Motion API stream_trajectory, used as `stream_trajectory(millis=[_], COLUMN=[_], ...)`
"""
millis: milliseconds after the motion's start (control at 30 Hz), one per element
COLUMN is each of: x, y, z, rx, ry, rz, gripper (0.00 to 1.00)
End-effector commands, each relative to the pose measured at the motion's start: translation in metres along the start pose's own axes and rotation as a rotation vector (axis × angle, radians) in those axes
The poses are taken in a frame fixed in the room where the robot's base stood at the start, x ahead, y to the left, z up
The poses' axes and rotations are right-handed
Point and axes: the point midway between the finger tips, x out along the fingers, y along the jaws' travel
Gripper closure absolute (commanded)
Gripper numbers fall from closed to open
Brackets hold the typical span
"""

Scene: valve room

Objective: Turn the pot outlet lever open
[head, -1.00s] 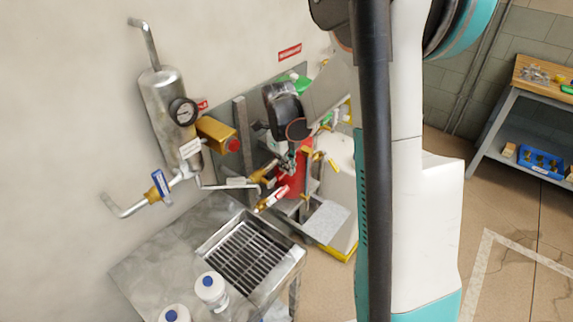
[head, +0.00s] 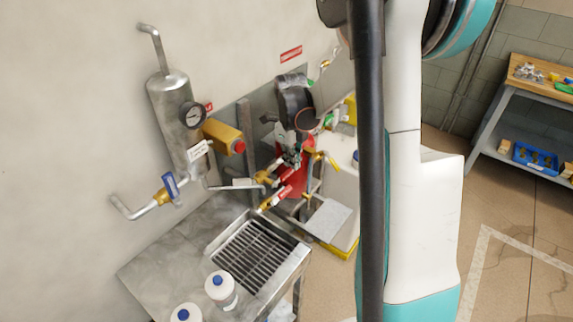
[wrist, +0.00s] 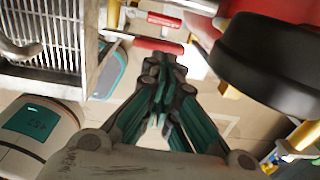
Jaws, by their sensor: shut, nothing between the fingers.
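Two red-sleeved levers on brass valves stand below the red pot (head: 303,185): an upper one (head: 283,173) and a lower one (head: 284,194). I cannot tell for certain which is the pot outlet lever. My gripper (head: 291,160) is shut and empty, pointing down right by the free end of the upper lever. In the wrist view, my fingertips (wrist: 165,62) are closed together just below the nearer red lever (wrist: 158,46); a second red lever (wrist: 165,20) lies beyond it. Whether the fingertips touch the lever I cannot tell. My gripper partly hides the pot.
A steel sink with a grate (head: 250,255) is below left, with two white bottles (head: 221,290) on its counter. A silver tank with a gauge (head: 175,120) and a blue-handled valve (head: 170,186) is on the wall. A yellow lever (head: 330,162) is right of my gripper.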

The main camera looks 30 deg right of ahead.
Motion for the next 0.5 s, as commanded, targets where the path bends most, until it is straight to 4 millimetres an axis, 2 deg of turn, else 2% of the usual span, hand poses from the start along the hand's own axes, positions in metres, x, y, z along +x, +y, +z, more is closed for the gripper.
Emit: stream_trajectory(millis=[33, 200, 400, 500], x=[-0.016, -0.053, -0.088, -0.099], y=[-0.005, -0.005, -0.007, -0.008], z=[-0.003, -0.001, -0.001, -0.001], rx=[0.0, -0.002, -0.002, -0.002], ry=[-0.001, -0.001, -0.002, -0.002], rz=[0.0, 0.0, 0.001, 0.001], gripper=[1.0, 1.0, 1.0, 1.0])
